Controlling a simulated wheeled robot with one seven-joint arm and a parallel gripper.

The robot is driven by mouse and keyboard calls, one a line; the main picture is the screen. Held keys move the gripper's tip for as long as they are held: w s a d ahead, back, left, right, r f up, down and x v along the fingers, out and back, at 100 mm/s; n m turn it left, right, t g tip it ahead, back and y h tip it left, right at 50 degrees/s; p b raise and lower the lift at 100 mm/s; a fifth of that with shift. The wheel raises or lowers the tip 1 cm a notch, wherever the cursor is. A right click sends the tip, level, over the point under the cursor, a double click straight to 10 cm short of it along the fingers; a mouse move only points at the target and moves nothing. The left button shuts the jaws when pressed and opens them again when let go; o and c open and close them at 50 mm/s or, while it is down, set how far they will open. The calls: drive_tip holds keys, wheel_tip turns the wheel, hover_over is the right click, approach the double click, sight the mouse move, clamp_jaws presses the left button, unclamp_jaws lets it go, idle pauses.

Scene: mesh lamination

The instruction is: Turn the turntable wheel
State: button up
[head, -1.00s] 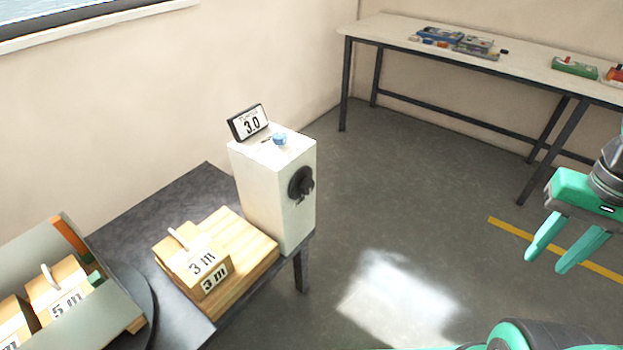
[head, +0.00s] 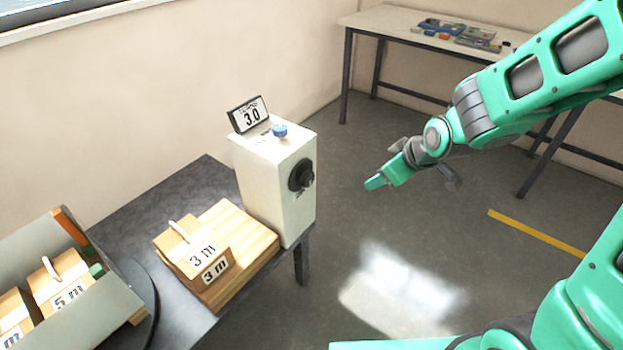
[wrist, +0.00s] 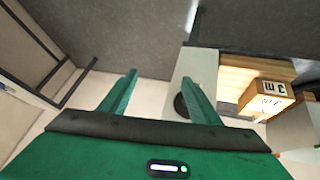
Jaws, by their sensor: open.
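A dark round turntable (head: 147,285) is partly in view at the lower left of the head view, under a grey-walled holder (head: 110,312). A black round knob or wheel (head: 299,177) is on the side of a white box (head: 270,200). I cannot tell which of these the task's wheel is. My gripper (head: 374,183) is to the right of the box, apart from it and pointing toward it. In the wrist view my gripper (wrist: 161,80) is open and empty. The black wheel (wrist: 182,106) shows there beside the right finger, partly hidden.
A long table (head: 395,25) stands at the back. The floor between is clear.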

sight(310, 179)
drive_tip(key=w+a+f+n+t+y, duration=0.1)
drive_tip(key=a+n+y, duration=0.1)
drive_tip(key=a, duration=0.5)
drive_tip(key=w+a+f+n+y, duration=0.1)
drive_tip(key=a+n, duration=0.1)
drive_tip(key=a, duration=0.5)
drive_tip(key=x, duration=1)
drive_tip(key=shift+w+d+f, duration=0.1)
drive_tip(key=shift+f, duration=0.1)
drive_tip(key=c, duration=1.1)
